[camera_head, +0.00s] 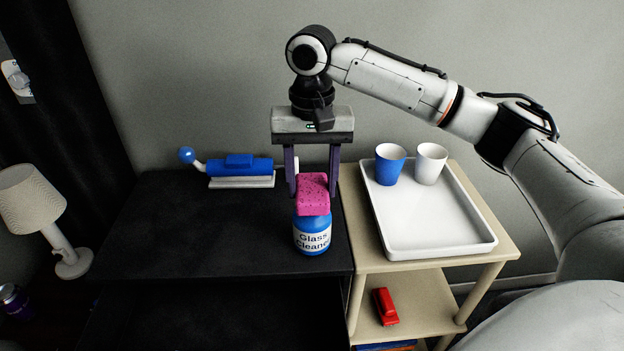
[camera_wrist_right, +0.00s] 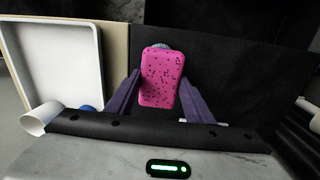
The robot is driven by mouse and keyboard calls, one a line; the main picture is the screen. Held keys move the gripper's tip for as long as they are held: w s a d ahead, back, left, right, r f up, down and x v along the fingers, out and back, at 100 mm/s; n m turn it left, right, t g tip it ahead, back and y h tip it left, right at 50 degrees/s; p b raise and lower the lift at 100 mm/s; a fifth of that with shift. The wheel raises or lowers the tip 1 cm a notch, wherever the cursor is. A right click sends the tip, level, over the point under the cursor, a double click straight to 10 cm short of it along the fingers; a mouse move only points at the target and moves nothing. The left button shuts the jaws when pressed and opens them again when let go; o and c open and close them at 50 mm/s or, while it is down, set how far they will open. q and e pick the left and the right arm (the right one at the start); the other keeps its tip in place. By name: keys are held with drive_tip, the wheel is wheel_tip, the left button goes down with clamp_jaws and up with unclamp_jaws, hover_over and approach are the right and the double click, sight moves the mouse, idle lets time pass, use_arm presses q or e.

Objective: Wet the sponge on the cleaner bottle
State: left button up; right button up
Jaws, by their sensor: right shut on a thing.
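A pink sponge with dark pores (camera_head: 313,196) is held by my right gripper (camera_head: 314,190), whose two purple fingers stand on either side of it. The sponge also shows between the fingers in the right wrist view (camera_wrist_right: 161,78). The blue cleaner bottle, labelled "Glass Cleaner" (camera_head: 312,236), stands upright on the black table, directly under the sponge in the head view. The sponge hides the bottle's top, and I cannot tell whether the two touch. In the wrist view only a small part of the bottle (camera_wrist_right: 161,46) shows behind the sponge. My left gripper is not in view.
A white tray (camera_head: 440,249) with a blue cup (camera_head: 390,165) and a white cup (camera_head: 430,164) stands on the beige shelf at right. A blue object (camera_head: 240,168) lies at the black table's back. A lamp (camera_head: 32,200) stands at left. The table's left part is clear.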

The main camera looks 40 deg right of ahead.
sight(312, 187)
drive_tip(key=shift+f, duration=0.35)
idle(0.6)
drive_tip(key=shift+r, duration=3.55)
